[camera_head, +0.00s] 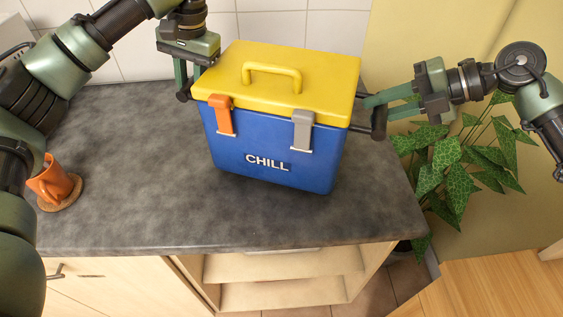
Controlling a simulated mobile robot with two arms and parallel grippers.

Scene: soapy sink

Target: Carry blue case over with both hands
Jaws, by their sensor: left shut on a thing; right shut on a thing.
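The blue case (270,150) is a cooler with a yellow lid, a yellow top handle, an orange latch, a grey latch and the word CHILL on its front. It is upright over the grey countertop, towards its right end; I cannot tell whether its base touches the counter. My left gripper (184,88) is shut on the dark side handle at the case's left. My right gripper (372,116) is shut on the dark side handle at its right. The far side and base of the case are hidden.
The grey countertop (130,190) is clear between mug and case. A leafy plant (455,165) is beyond the counter's right edge. Open shelves (280,295) are below the front edge.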

